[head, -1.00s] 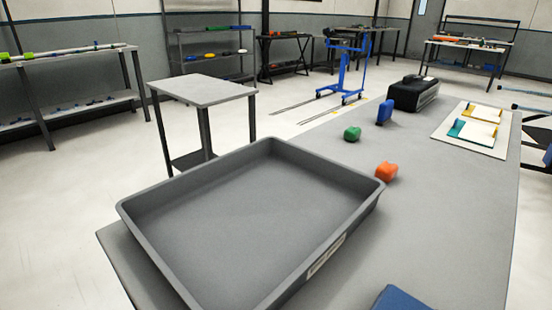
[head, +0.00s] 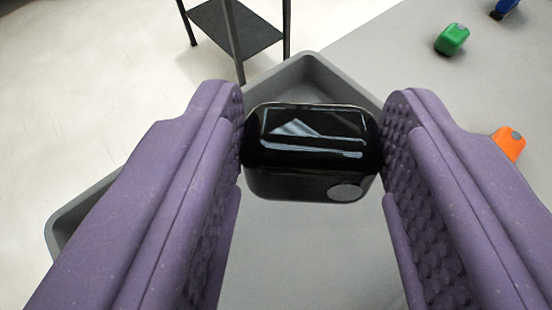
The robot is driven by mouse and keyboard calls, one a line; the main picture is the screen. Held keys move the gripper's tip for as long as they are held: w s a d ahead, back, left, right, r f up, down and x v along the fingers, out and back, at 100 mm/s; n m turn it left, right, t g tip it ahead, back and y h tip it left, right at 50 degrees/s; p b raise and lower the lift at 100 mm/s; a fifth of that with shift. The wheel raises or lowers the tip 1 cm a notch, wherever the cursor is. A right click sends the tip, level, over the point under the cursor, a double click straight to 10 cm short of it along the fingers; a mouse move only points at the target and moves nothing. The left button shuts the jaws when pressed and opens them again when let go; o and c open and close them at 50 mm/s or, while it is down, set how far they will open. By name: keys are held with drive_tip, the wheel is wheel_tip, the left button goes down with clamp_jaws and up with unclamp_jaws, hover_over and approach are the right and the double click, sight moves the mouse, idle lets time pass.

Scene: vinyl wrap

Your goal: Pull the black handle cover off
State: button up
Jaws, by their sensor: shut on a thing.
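My gripper (head: 313,150), with two purple studded fingers, is shut on a glossy black handle cover (head: 300,185). The cover sits between the fingertips, touching both. It has a rounded box shape with a grey round spot at its lower right. It is held above the grey tray (head: 310,70). No handle shows around or under the cover.
The grey tray lies on the grey table (head: 390,60), its near part hidden by my fingers. A green piece (head: 452,39), an orange piece (head: 508,144) and a blue piece (head: 504,9) lie on the table at right. A small side table (head: 240,30) stands behind.

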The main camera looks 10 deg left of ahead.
wheel_tip(320, 180, down, 6)
drive_tip(key=b, duration=0.3)
drive_tip(key=shift+b, duration=0.4)
drive_tip(key=o, duration=1.2)
drive_tip(key=shift+o, duration=0.2)
drive_tip(key=shift+r, duration=0.1)
